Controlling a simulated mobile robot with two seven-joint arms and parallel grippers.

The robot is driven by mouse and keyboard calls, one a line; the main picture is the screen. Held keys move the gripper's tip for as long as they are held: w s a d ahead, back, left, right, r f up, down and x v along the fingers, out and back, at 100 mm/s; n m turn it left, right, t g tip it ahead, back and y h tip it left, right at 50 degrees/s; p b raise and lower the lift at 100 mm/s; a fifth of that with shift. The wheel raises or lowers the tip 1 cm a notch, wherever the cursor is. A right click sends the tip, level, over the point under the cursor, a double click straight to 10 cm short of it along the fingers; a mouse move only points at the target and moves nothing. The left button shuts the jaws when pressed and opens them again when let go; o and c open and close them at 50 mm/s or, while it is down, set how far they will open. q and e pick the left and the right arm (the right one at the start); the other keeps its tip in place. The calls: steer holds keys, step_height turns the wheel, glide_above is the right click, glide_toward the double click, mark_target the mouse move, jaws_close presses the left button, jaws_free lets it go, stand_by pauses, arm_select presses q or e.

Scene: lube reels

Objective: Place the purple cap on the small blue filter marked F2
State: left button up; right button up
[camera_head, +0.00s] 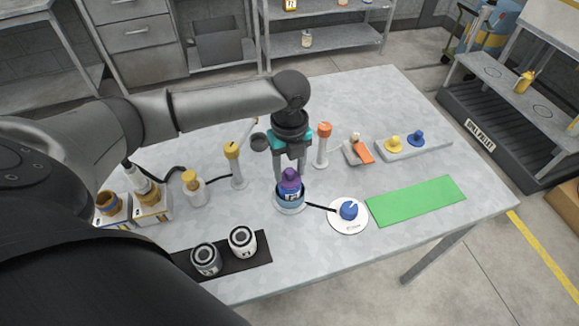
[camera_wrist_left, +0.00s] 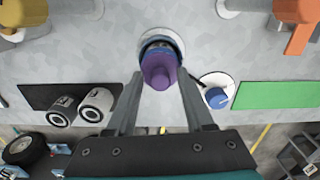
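The small blue filter (camera_head: 291,194) stands upright in a blue-rimmed round holder on the grey table, with a label on its front. The purple cap (camera_head: 289,179) sits on top of it, upright; whether it is fully seated I cannot tell. My left gripper (camera_head: 289,174) points down from above, its two fingers on either side of the cap. In the left wrist view the purple cap (camera_wrist_left: 159,68) lies between the fingertips, with slim gaps beside its narrow top, so the fingers look open. The filter is mostly hidden under the cap there. My right gripper is not seen.
A white disc with a blue knob (camera_head: 348,211) and a green mat (camera_head: 416,201) lie to the right. Two cans (camera_head: 242,241) stand on a black mat in front. An orange-topped post (camera_head: 323,143) and a yellow-topped post (camera_head: 234,165) stand close by.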

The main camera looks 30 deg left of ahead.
mark_target(290, 170)
arm_select(q)
step_height(290, 170, up, 12)
steer(key=shift+r+p, duration=0.2)
steer(key=shift+p, duration=0.75)
